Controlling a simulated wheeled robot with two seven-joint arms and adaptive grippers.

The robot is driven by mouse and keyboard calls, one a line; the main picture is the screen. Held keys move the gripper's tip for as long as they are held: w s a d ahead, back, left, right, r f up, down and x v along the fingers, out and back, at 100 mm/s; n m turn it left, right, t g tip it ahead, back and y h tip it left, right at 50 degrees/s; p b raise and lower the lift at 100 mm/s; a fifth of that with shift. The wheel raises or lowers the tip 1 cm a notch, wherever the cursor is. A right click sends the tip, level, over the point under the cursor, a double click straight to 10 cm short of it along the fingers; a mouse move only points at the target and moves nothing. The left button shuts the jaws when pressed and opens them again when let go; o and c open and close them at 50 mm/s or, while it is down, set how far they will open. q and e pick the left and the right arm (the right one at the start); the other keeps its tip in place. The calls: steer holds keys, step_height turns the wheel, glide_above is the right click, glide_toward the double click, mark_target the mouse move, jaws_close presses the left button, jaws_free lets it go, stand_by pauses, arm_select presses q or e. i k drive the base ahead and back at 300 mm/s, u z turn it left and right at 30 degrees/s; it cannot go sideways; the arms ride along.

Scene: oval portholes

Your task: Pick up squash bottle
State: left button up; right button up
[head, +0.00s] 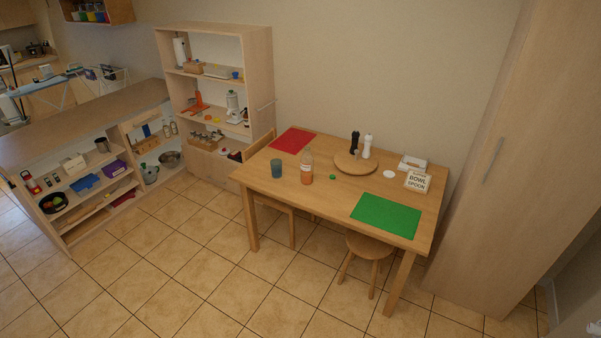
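The squash bottle (307,168) stands upright on the wooden table (336,204), a little left of its middle. It is clear, with an orange label and orange liquid in its lower part. A blue-green cup (276,168) stands to its left, apart from it. Neither gripper can be made out in the head view, and nothing is touching the bottle.
A round wooden board (345,167) with dark and white mills, a green mat (386,215) and a red mat (293,140) lie on the table. A stool (370,245) and a chair (262,150) stand at it. Tiled floor (190,270) in front is clear.

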mark_target(307, 159)
steer(key=u, duration=0.65)
steer(key=i, duration=0.75)
steer(key=u, duration=0.75)
steer(key=i, duration=0.8)
steer(key=z, duration=0.45)
steer(key=i, duration=0.65)
steer(key=z, duration=0.65)
